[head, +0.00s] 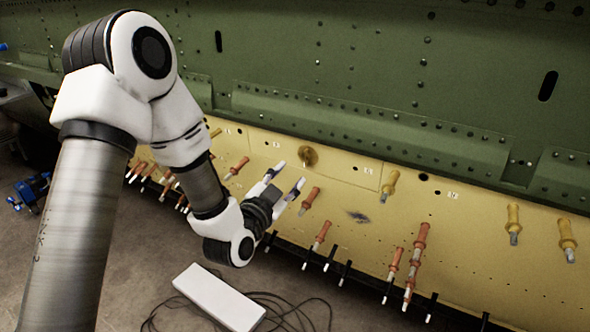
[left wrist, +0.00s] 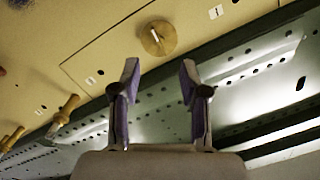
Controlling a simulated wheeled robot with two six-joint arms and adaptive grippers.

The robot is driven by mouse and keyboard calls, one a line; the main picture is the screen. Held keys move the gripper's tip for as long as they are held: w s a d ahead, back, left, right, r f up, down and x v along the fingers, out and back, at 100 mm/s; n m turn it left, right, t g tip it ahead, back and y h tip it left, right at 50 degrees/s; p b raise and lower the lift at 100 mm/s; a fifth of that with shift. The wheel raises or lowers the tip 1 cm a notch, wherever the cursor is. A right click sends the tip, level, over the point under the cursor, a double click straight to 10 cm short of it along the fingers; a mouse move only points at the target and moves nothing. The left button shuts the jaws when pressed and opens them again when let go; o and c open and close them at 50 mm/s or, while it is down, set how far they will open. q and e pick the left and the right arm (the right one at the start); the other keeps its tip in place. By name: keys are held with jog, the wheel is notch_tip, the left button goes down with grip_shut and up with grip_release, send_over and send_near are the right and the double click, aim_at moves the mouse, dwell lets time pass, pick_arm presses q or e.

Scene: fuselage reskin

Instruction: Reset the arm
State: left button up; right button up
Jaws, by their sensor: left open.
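My left arm comes in from the left in the head view. Its left gripper (head: 291,175) is open, with its two fingers apart and nothing visible between them. It is in front of the yellow skin panel (head: 345,205), close to a round brass-coloured disc with a pin (head: 309,156). In the left wrist view the open fingers (left wrist: 158,80) point toward the panel and the green structure, and the disc (left wrist: 157,38) shows just beyond the fingertips. I cannot tell whether the fingers touch anything. My right gripper is in neither view.
Several orange fasteners (head: 310,199) and yellow fasteners (head: 389,186) stick out of the panel around the gripper. Green riveted structure (head: 400,70) rises behind it. A white box (head: 218,297) and black cables (head: 290,312) lie on the floor. A blue tool (head: 30,190) is at far left.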

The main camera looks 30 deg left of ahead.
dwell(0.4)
pick_arm(q)
jog(key=s+d+f+g, duration=0.2)
jog(key=s+f+g, duration=0.15)
jog(key=f, duration=0.55)
jog(key=s+d+f+m+g+h, duration=0.15)
jog(key=s+f, duration=0.25)
jog(key=f, duration=0.5)
jog(key=s+d+f+n+g, duration=0.1)
jog(key=s+f+g, duration=0.2)
jog(key=f, duration=0.6)
jog(key=s+f+n+g, duration=0.3)
jog(key=s+f+g, duration=0.2)
jog(key=s, duration=0.5)
jog(key=s+d+f+n+g, duration=0.1)
jog(key=s+f+n+g, duration=0.2)
jog(key=s, duration=0.8)
notch_tip(320, 180, down, 3)
jog(key=shift+s+n+g+y, duration=0.3)
jog(key=shift+n+g+y, duration=0.05)
jog(key=shift+g, duration=0.85)
